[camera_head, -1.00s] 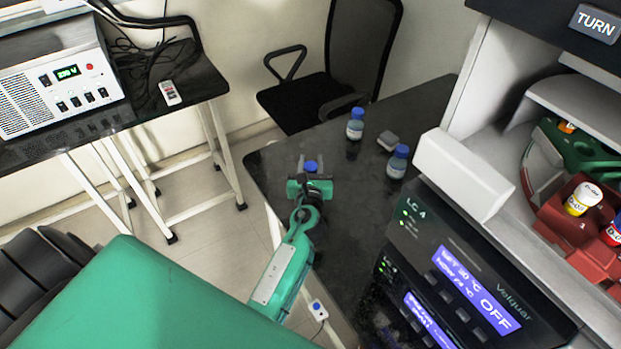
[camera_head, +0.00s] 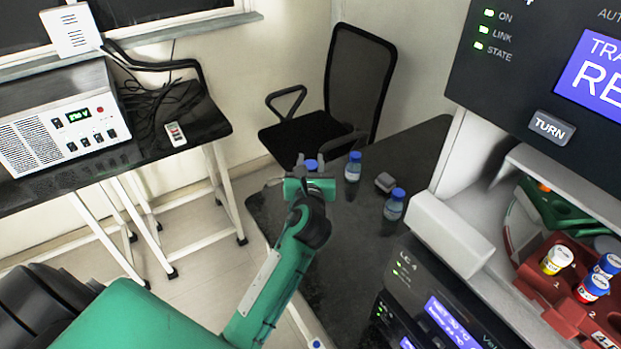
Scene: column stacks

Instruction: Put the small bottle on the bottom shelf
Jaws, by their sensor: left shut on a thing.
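My left gripper (camera_head: 308,180) is shut on a bottle with a blue cap (camera_head: 311,164). Most of this bottle is hidden behind the gripper, so its size cannot be judged. It appears raised above the dark table (camera_head: 350,235), near the table's far left edge. Two more blue-capped bottles stand upright on the table: one just right of the gripper (camera_head: 353,168), the other further right, beside the machine (camera_head: 393,206). I cannot make out a bottom shelf with certainty. My right gripper is not in view.
The white-and-black machine (camera_head: 450,235) on the right holds a red rack (camera_head: 560,290) with several vials. A black chair (camera_head: 350,85) stands behind the table. A side table (camera_head: 190,110) carries a power unit (camera_head: 65,120).

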